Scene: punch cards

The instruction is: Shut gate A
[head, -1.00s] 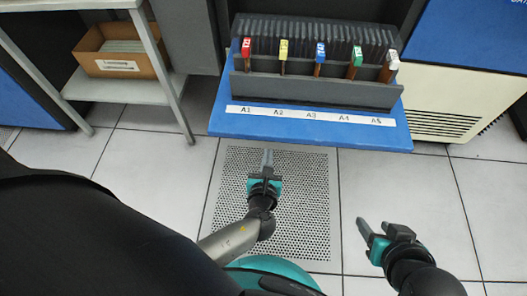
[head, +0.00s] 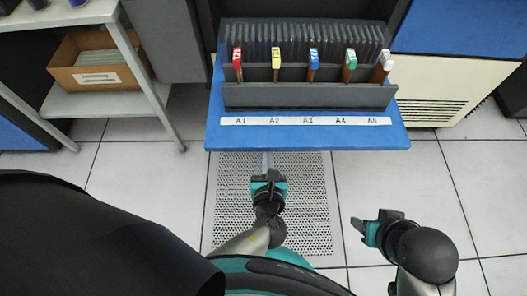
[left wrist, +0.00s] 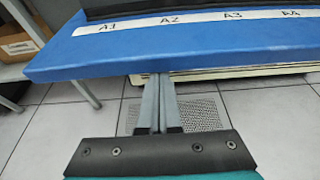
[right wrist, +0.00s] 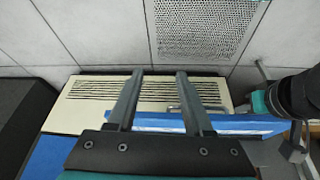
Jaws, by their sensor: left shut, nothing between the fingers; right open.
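A dark grey rack (head: 308,96) stands on a blue shelf (head: 215,137). It holds a row of dark cards and has red (head: 237,57), yellow (head: 276,57), blue (head: 314,57), green (head: 350,58) and white (head: 387,60) tags along its front. A white strip (head: 305,121) in front reads A1 to A5. No part is marked as gate A alone. My left gripper (head: 267,162) is shut and empty at the shelf's front edge, below A2; its fingers (left wrist: 157,100) also show in the left wrist view. My right gripper (head: 358,226) is open and empty, off the shelf's front right.
A grey side table (head: 90,14) with a cardboard box (head: 97,65) on its lower shelf stands at the left. A cream and blue cabinet (head: 430,85) stands at the right. A perforated floor tile (head: 308,195) and open floor lie before the shelf.

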